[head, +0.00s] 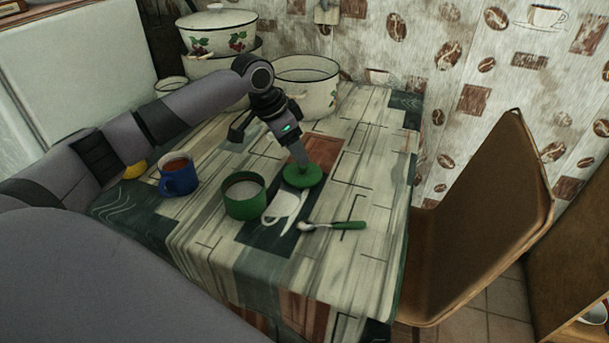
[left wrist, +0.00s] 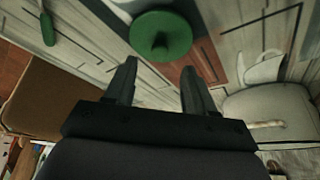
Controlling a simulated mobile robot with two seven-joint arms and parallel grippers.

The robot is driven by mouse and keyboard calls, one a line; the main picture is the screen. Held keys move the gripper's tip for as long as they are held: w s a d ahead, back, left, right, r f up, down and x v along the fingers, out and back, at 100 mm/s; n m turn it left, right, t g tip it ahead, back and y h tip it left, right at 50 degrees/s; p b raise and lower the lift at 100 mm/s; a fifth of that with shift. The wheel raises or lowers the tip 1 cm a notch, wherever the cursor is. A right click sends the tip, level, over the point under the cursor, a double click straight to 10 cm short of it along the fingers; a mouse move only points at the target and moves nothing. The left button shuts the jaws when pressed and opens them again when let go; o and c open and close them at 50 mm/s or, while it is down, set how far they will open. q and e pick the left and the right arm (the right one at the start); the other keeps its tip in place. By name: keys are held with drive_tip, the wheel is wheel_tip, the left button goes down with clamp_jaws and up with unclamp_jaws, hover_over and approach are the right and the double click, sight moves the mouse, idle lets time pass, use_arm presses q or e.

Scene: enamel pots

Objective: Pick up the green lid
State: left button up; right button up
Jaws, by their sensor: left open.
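The green lid (head: 312,178) lies flat on the patterned tablecloth, to the right of a green pot (head: 243,204) with a pale inside. My left gripper (head: 305,166) points down at the lid from above, its tips appearing close to it and overlapping it in the head view. In the left wrist view the lid (left wrist: 160,34) shows with its round knob, ahead of the two spread fingers (left wrist: 159,78). The fingers are open with nothing between them. Whether the tips touch the lid I cannot tell. My right gripper is not in view.
A green-handled spoon (head: 334,226) lies in front of the lid. A blue mug (head: 178,177) of brown drink stands left. Large white enamel pots (head: 308,84) stand at the table's back. A brown chair (head: 482,215) stands right. The cloth right of the lid is clear.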

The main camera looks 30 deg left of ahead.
sight(303, 171)
use_arm(q)
drive_tip(key=x, duration=0.4)
drive_tip(key=shift+s+f, duration=0.2)
drive_tip(key=shift+f, duration=0.2)
drive_tip(key=shift+c, duration=0.3)
clamp_jaws()
drive_tip(key=shift+r, duration=0.15)
